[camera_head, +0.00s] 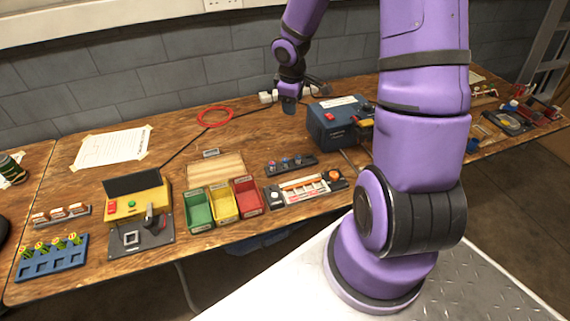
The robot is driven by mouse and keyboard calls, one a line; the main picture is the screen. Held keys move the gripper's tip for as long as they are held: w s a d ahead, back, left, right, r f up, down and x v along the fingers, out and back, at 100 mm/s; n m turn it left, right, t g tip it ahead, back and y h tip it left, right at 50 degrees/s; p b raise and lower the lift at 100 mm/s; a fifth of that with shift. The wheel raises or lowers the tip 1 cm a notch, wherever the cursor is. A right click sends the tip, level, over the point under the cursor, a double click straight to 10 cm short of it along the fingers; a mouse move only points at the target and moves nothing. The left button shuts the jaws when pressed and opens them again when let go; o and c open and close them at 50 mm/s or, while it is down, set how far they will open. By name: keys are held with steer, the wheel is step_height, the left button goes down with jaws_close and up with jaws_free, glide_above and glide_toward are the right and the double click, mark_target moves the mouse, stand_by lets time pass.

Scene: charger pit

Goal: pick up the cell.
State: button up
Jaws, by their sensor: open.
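My gripper (289,106) is small and dark at the back of the bench, left of the blue box; it appears empty and open, but its fingers are hard to make out. Which item is the cell I cannot tell for sure. Several yellow-green cylinders (59,242) stand in a blue rack (50,265) at the front left. Several small orange-and-white pieces (60,212) sit in a grey holder behind it. A black rack (291,163) holds several small round-topped items, nearer the front than my gripper. A pale tray (304,189) with orange strips lies in front of that rack.
A yellow box with a dark plate (140,242) stands right of the blue rack. Green (198,209), yellow (223,203) and red (248,196) bins stand mid-bench. A blue box (333,123) stands close right of my gripper. A red ring (215,116) and paper (112,147) lie behind.

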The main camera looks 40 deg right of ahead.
mark_target(285, 159)
steer(key=f+y, duration=0.1)
steer(key=f, duration=0.5)
steer(key=w+f+n+y, duration=0.1)
steer(key=f, duration=0.6)
steer(key=f+n, duration=0.1)
steer(key=f, duration=0.6)
steer(key=shift+w+a+y, duration=0.1)
steer(key=shift+w+y, duration=0.1)
steer(key=shift+y, duration=0.2)
steer(key=shift+w+a+f, duration=0.1)
steer(key=shift+a+f, duration=0.05)
steer(key=shift+f, duration=0.75)
steer(key=shift+w+a+f, duration=0.15)
steer(key=shift+a+f, duration=0.05)
steer(key=shift+f, duration=0.7)
steer(key=shift+w+a+f, duration=0.1)
steer(key=shift+a+f, duration=0.05)
steer(key=shift+f, duration=0.75)
jaws_close()
